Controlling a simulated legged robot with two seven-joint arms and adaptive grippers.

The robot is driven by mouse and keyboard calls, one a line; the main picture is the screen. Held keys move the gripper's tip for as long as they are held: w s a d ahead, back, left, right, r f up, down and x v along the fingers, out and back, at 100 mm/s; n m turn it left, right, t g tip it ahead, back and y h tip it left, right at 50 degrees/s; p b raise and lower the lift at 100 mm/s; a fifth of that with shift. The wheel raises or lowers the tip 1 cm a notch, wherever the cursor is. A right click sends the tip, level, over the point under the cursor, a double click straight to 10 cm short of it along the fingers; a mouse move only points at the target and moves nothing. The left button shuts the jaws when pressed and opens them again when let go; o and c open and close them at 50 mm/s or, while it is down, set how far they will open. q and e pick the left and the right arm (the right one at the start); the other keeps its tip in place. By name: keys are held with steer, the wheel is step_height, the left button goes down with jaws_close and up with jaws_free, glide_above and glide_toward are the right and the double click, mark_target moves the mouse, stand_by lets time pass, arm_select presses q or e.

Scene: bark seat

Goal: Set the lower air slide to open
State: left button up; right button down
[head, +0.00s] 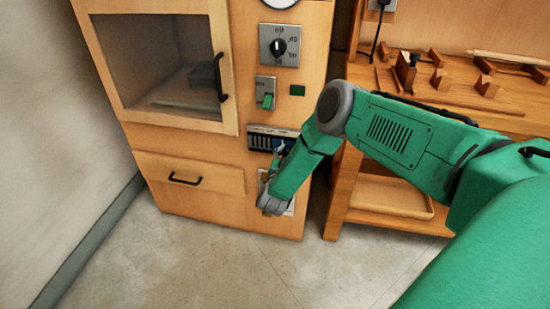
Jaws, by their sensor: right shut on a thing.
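A dark slotted vent panel (262,139) with a pale, louvred upper strip is set in the front of the wooden cabinet, below the switches. It looks like the lower air slide. My right gripper (279,149) is at the lower right of this panel, shut on what seems to be the slide's small knob. The knob and part of the panel are hidden by the gripper and my green forearm, so the slide's position cannot be told. A pale plate (290,208) lower down is mostly hidden behind my wrist. My left gripper is not in view.
The cabinet has a glazed door (165,65) with a black handle, a drawer (190,177), a dial (280,46) and a green rocker switch (267,100). A wooden workbench (460,100) with loose wooden pieces stands at the right. The floor in front is clear.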

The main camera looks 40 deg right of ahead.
steer(key=shift+s+d+f, duration=0.1)
steer(key=shift+s+d, duration=0.1)
steer(key=c, duration=1.3)
jaws_free()
steer(key=shift+s, duration=0.1)
steer(key=shift+o, duration=0.4)
steer(key=shift+s, duration=0.1)
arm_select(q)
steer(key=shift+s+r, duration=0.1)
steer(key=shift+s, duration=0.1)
arm_select(e)
steer(key=shift+a, duration=0.3)
steer(key=shift+s+a, duration=0.1)
steer(key=shift+a, duration=0.15)
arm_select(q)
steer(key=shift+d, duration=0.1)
arm_select(e)
steer(key=v, duration=1.1)
steer(key=shift+s, duration=0.2)
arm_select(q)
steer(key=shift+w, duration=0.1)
